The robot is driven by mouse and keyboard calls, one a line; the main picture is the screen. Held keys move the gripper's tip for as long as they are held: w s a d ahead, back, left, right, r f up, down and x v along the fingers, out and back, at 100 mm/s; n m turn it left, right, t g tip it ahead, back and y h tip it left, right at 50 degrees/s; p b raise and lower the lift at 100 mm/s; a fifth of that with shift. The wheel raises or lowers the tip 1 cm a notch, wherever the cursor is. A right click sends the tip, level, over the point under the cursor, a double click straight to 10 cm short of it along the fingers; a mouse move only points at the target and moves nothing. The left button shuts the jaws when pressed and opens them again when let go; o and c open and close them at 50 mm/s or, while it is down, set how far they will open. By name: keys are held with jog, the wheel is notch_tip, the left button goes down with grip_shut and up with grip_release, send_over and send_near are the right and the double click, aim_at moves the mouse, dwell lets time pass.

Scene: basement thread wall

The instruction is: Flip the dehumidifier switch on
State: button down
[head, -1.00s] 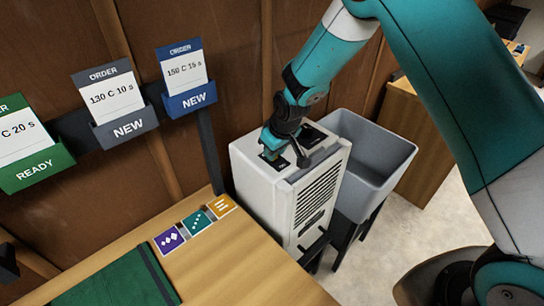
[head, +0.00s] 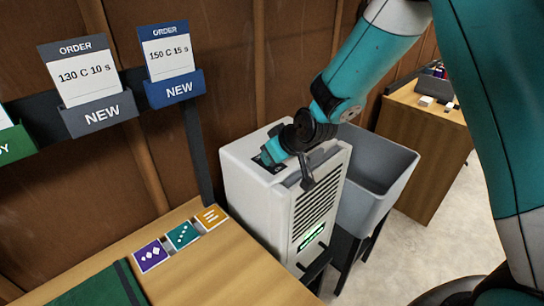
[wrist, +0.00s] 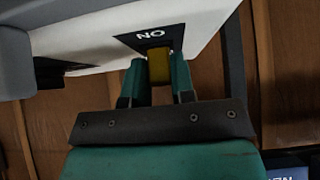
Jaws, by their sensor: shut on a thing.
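The white dehumidifier (head: 243,195) stands beyond the end of the bench, with dark grilles and a green-lit display (head: 312,237) on its front. My gripper (head: 270,157) is on its top, tilted, and hides the switch in the head view. In the wrist view, the yellow switch lever (wrist: 158,68) sits between the two teal fingers of my gripper, which is shut on it. A black plate with white "ON" lettering (wrist: 150,36), upside down in that view, is beside the lever.
A grey tub (head: 385,175) stands right behind the dehumidifier. The wooden bench (head: 215,270) bears purple, teal and orange tiles (head: 183,235) and a green mat (head: 100,288). Order cards in holders (head: 100,120) hang on the wall at left. Open floor (head: 430,245) lies at right.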

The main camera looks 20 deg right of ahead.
jog(key=c, duration=1)
grip_release()
jog(key=shift+d, duration=0.1)
jog(key=shift+o, duration=0.2)
jog(key=b+v, duration=0.2)
jog(key=v, duration=1.5)
jog(key=shift+r, duration=0.15)
jog(key=shift+s, duration=0.1)
jog(key=s+a+g, duration=0.3)
jog(key=s, duration=0.7)
jog(key=s+a+n+g, duration=0.1)
jog(key=s+a+g, duration=0.2)
jog(key=s, duration=0.8)
jog(key=shift+g, duration=0.6)
